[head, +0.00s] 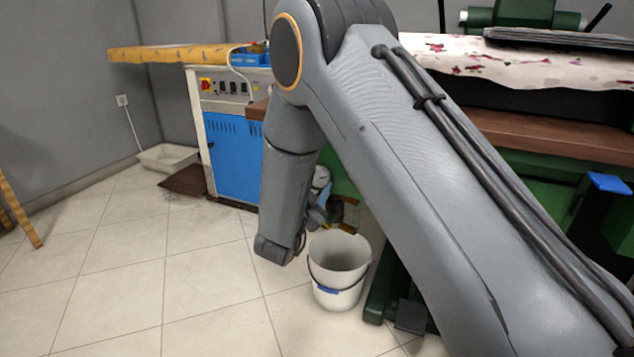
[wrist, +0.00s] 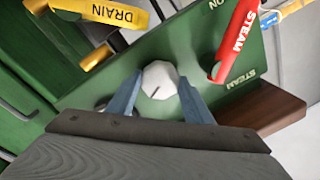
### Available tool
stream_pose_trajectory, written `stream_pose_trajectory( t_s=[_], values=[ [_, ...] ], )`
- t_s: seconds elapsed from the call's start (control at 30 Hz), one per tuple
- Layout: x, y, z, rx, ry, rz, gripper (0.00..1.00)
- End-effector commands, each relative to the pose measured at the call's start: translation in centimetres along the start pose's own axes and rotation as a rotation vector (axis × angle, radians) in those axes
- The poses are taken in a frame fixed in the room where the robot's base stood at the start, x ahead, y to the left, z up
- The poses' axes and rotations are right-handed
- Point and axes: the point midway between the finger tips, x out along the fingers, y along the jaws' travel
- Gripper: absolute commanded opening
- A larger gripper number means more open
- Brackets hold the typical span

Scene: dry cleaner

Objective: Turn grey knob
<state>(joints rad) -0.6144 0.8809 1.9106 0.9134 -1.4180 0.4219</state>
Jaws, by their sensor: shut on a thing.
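The grey knob (wrist: 160,74) is pale and faceted, with a short dark line on its face. It sits on a green panel (wrist: 225,110) in the wrist view. My gripper (wrist: 158,92) has its two blue-grey fingers on either side of the knob and is shut on it. The knob's dark line points slantwise on the picture. In the head view my arm hides the knob and most of the gripper.
A brown wooden edge (wrist: 270,108) lies at right. A white bucket (head: 338,262) stands on the floor below.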

Motion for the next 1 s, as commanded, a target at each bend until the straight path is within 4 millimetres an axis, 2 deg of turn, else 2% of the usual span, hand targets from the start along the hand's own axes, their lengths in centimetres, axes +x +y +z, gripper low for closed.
stream_pose_trajectory(
  t_s=[0.07,0.1,0.2,0.57,1.0],
  values=[
    [0.0,0.0,0.1,-0.001,-0.002,0.000,0.24],
    [0.0,0.0,0.1,-0.001,-0.002,0.000,0.49],
    [0.0,0.0,0.1,-0.001,-0.001,0.000,0.65],
    [-0.6,-0.1,0.0,-0.002,-0.002,0.000,0.65],
    [-6.9,-0.1,0.1,-0.002,-0.004,-0.001,0.65]
  ],
)
